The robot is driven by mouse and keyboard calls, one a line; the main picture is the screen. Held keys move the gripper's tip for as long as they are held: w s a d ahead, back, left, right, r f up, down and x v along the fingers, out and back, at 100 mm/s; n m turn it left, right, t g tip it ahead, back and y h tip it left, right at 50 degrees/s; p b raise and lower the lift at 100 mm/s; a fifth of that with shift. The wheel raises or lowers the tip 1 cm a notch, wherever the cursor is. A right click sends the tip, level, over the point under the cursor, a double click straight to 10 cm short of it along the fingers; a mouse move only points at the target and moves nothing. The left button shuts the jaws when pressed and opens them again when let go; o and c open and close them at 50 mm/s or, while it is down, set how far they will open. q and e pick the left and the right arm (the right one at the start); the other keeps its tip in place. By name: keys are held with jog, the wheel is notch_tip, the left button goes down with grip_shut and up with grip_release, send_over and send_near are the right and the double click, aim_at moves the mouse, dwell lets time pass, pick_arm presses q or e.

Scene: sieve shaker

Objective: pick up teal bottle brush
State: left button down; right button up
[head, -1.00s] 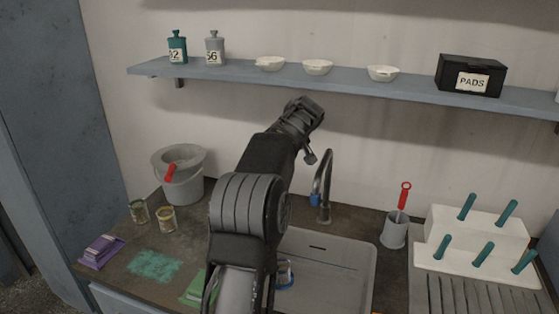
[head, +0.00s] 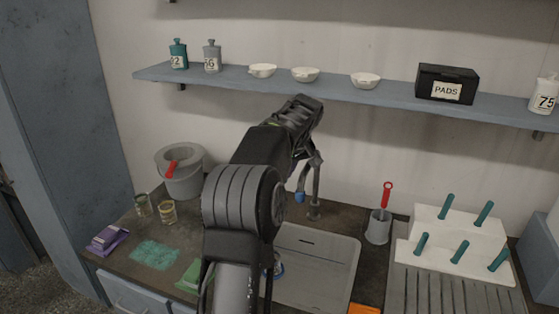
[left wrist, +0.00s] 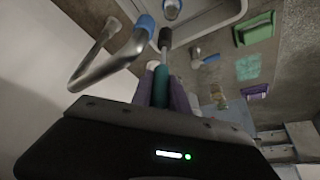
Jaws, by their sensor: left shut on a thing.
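My left gripper (left wrist: 162,88) is shut on the teal bottle brush (left wrist: 161,84). Its teal handle sits between the two purplish fingers, and a thin grey shaft (left wrist: 164,40) extends away from the handle. My right gripper is in neither view.
The faucet (left wrist: 98,62) with a blue tip curves close beside the held brush. The sink (head: 320,262) lies below. A white rack (head: 425,212) with several teal handles and a grey cup (head: 378,228) with a red-handled tool stand right. A bucket (head: 183,182) stands left; a shelf (head: 325,85) runs above.

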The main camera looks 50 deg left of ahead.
pick_arm(q)
jog(key=shift+s+d+r+h+p, duration=0.15)
jog(key=shift+d+h+p, duration=0.1)
jog(key=shift+h+p, duration=0.15)
jog(key=shift+d, duration=0.15)
jog(key=c, duration=1.9)
grip_release()
grip_shut()
